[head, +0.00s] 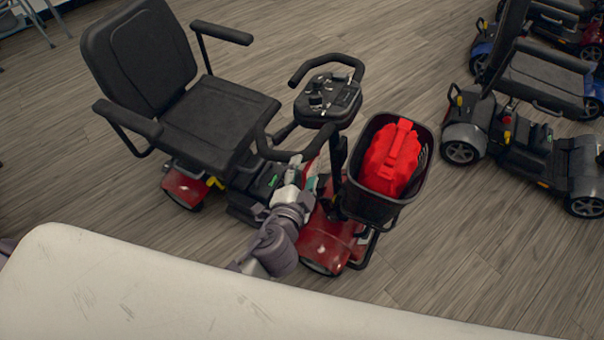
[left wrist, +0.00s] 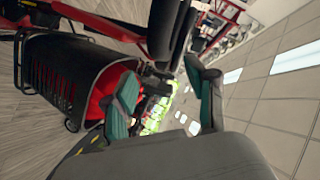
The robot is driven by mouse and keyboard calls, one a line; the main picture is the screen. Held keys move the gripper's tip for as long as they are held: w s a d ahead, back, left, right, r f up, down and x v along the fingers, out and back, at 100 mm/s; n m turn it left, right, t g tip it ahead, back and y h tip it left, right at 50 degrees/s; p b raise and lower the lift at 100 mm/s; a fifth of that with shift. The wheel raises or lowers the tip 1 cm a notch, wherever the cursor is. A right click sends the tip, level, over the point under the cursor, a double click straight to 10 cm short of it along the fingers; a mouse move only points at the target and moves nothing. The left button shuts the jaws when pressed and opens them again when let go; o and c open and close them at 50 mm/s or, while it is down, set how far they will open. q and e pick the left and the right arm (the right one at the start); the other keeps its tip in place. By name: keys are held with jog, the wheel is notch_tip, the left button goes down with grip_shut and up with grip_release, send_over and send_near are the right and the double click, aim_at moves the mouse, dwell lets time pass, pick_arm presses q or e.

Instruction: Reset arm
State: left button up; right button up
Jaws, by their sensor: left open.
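My left gripper (head: 314,182) is beside the steering column of a red scooter, between its seat and its front basket. In the left wrist view its two green-padded fingers (left wrist: 163,97) are apart with nothing held between them. The scooter's black basket (head: 352,201) holds a red bag-like item (head: 391,158). The basket also shows at the left of the left wrist view (left wrist: 58,75). In the head view, the gripper's fingertips are partly hidden by the scooter's parts. I cannot tell whether they touch it. My right gripper is not in view.
The scooter's black seat (head: 216,119) and handlebar (head: 328,98) stand close around my left arm. More scooters (head: 520,140) are parked at the right. A pale, scuffed surface (head: 130,290) fills the lower left foreground. Bare wood floor (head: 460,250) lies at the lower right.

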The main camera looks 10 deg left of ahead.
pick_arm(q)
jog(key=shift+s+r, duration=0.2)
jog(key=shift+s, duration=0.25)
jog(key=s+a+f+n+g, duration=0.1)
jog(key=s+a+f+g, duration=0.25)
jog(key=f, duration=0.65)
jog(key=s+a+f+g, duration=0.2)
jog(key=s+f, duration=0.2)
jog(key=f, duration=0.7)
jog(key=s+a+f+n+g, duration=0.1)
jog(key=s+a+f+g, duration=0.15)
jog(key=f, duration=0.75)
jog(key=s+a+f+n+g, duration=0.2)
jog(key=s+f, duration=0.3)
jog(key=s, duration=0.4)
jog(key=s+a+f+n+g, duration=0.2)
jog(key=s+f, duration=0.3)
jog(key=s, duration=0.3)
jog(key=s+a+f+n+g, duration=0.2)
jog(key=s+f, duration=0.3)
jog(key=s, duration=0.4)
jog(key=shift+s+a+y, duration=0.15)
jog(key=shift+s+y, duration=0.15)
jog(key=shift+s, duration=0.05)
